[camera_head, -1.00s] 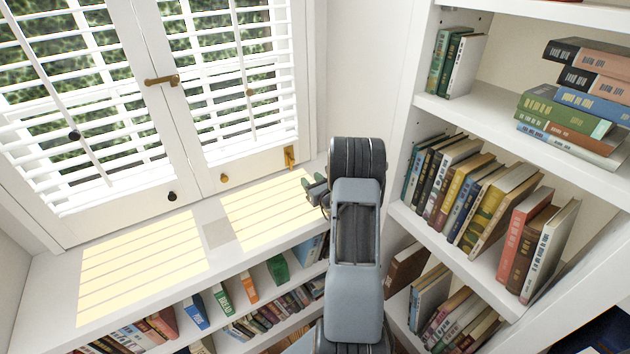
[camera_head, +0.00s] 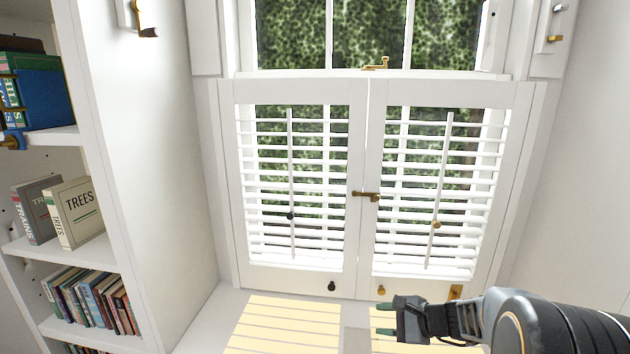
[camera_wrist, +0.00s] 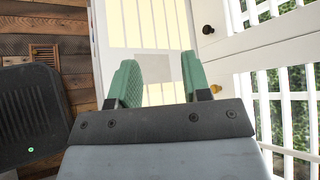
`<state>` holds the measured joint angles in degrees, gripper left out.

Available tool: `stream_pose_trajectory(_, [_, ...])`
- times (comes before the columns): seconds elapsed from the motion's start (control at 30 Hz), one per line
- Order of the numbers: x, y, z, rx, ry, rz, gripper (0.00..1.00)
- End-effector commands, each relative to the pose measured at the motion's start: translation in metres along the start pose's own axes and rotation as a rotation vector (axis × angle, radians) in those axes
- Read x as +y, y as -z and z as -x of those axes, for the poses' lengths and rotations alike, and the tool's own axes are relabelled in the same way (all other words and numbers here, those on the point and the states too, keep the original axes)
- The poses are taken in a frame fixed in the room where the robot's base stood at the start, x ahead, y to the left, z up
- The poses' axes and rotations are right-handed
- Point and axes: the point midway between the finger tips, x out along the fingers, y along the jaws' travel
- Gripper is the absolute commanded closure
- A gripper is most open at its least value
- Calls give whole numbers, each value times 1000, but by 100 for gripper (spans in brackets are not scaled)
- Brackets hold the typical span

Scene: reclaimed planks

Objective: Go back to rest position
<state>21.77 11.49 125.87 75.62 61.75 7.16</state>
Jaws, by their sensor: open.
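My gripper (camera_head: 384,320) reaches in from the lower right of the head view, above the white window sill. Its green fingers point left. In the wrist view my gripper (camera_wrist: 160,72) shows two green fingers set apart, with nothing between them. The sill (camera_wrist: 110,30), with sunlit patches, lies beyond the fingertips. The gripper holds nothing and I see no contact with the sill or shutters.
White louvred shutters (camera_head: 366,190) stand shut behind the sill, with a brass latch (camera_head: 366,195) at their middle. A bookshelf (camera_head: 130,200) stands at the left. A plain wall (camera_head: 575,180) is at the right. A plank floor (camera_wrist: 75,75) shows in the wrist view.

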Motion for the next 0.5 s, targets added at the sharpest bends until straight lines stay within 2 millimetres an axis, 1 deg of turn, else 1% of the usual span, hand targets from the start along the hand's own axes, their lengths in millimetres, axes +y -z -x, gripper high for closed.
stream_pose_trajectory(0.03, [6, -32, 7, 16, -106, 133, 56])
stream_pose_trajectory(0.1, [24, -60, 15, 48, -259, 322, 56])
stream_pose_trajectory(0.2, [44, -86, 34, 104, -451, 588, 56])
stream_pose_trajectory(0.3, [56, -101, 55, 163, -610, 834, 56])
stream_pose_trajectory(0.4, [61, -110, 76, 224, -732, 1045, 56])
stream_pose_trajectory(0.5, [60, -115, 93, 278, -820, 1209, 56])
